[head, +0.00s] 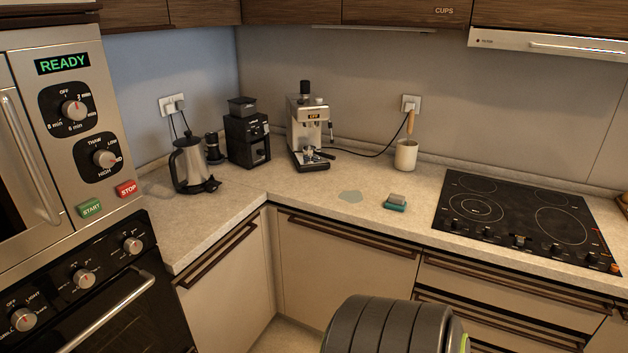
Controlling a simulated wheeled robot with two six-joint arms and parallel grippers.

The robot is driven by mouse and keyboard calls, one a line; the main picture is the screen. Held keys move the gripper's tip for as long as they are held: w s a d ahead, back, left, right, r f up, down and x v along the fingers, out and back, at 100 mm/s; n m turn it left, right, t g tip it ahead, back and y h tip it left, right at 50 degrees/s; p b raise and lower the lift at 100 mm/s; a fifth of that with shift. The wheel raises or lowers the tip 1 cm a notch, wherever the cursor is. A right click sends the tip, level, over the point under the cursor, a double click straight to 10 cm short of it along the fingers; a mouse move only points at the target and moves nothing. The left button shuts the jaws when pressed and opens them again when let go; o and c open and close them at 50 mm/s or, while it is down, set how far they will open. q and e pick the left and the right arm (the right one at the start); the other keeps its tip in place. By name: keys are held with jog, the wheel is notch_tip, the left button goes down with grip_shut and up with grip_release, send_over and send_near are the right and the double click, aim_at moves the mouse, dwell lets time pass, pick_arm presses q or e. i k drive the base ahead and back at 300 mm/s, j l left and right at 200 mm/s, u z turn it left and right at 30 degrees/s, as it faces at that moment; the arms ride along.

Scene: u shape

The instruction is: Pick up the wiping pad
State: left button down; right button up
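The wiping pad (396,203) lies on the countertop near its front edge, left of the cooktop. Neither gripper shows in the head view. A dark rounded part at the bottom centre looks like one of my own arm links, and it is well below and apart from the pad.
The black cooktop (530,219) is right of the pad. A cream utensil crock (406,155) stands behind it. The espresso machine (308,130), grinder (246,138) and kettle (189,166) stand further left. Counter (300,186) around the pad is mostly clear. Drawer handles (347,234) line the front.

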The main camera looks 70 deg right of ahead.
aim_at(394, 202)
jog(key=z, duration=2.75)
